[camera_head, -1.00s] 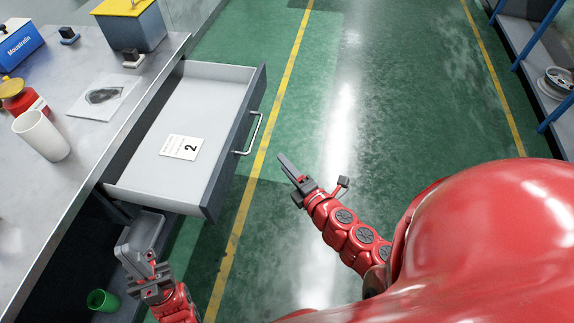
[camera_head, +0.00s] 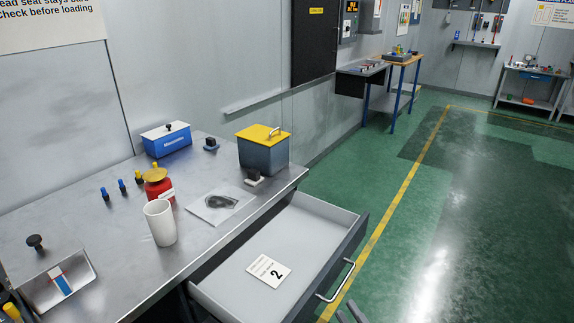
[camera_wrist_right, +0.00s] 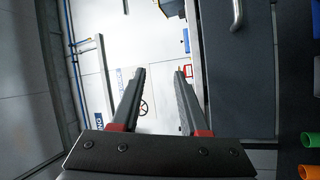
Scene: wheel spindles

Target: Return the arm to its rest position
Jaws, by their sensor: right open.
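My right gripper (camera_head: 352,313) shows only as two fingertips at the bottom edge of the head view, right of the open drawer (camera_head: 238,270). In the right wrist view my right gripper (camera_wrist_right: 160,80) has its two fingers apart, with nothing between them. The drawer handle (camera_wrist_right: 237,14) shows at the top right of that view, apart from the fingers. My left gripper and the rest of my arms are outside the head view.
The metal workbench (camera_head: 110,245) holds a white cup (camera_head: 160,223), a red container (camera_head: 158,190), a blue box (camera_head: 167,139) and a yellow-lidded bin (camera_head: 263,155). A card marked 2 (camera_head: 268,270) lies in the drawer. The green floor (camera_head: 440,200) to the right is clear.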

